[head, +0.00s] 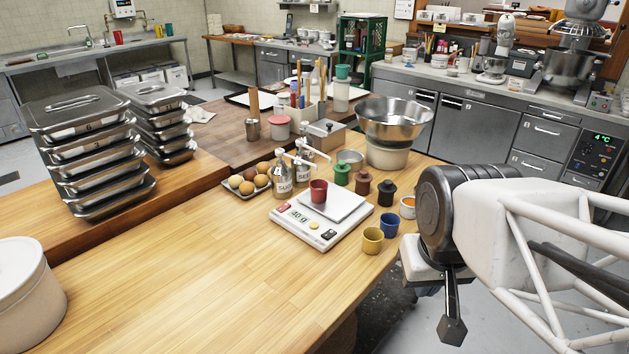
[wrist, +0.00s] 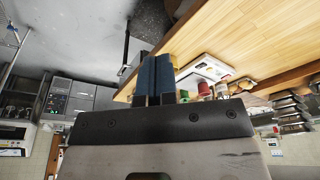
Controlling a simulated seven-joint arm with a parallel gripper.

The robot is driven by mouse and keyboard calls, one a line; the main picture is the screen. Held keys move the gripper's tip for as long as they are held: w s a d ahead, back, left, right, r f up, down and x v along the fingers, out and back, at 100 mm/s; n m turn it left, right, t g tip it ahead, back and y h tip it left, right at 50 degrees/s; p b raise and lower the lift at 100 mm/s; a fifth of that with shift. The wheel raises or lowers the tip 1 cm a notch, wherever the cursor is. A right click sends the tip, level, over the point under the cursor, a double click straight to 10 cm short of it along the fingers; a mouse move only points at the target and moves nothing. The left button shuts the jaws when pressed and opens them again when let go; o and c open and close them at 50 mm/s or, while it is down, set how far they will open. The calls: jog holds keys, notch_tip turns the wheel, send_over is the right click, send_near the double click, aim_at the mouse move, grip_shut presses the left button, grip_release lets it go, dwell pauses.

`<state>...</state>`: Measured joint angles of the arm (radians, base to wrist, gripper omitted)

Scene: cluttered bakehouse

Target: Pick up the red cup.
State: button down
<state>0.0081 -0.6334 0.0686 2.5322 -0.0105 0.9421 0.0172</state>
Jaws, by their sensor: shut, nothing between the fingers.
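The red cup (head: 319,191) stands upright on the pan of a white kitchen scale (head: 300,222) on the wooden table, in the head view. My gripper (head: 453,328) hangs past the table's right edge, well to the right of the cup and apart from it. Its fingers are together with nothing between them. In the wrist view the fingers (wrist: 154,78) show closed, and the scale (wrist: 207,67) lies beyond them.
A yellow cup (head: 373,240) and a blue cup (head: 389,225) stand right of the scale. Steel pans (head: 90,150) are stacked left.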

jog(key=shift+c, duration=0.8)
grip_release()
jog(key=w+a+m+g+y, duration=0.1)
jog(key=w+a+m+y, duration=0.15)
jog(key=w, duration=0.35)
jog(key=w+a+m+g+y, duration=0.1)
jog(key=w+a+m+y, duration=0.15)
jog(key=w, duration=0.45)
jog(key=m+t+y, duration=0.4)
jog(key=m+y, duration=0.4)
jog(key=m, duration=0.9)
send_near(319, 192)
jog(key=w, duration=0.1)
jog(key=w+a+f, duration=0.2)
jog(key=shift+w, duration=0.15)
jog(key=shift+x, duration=1.25)
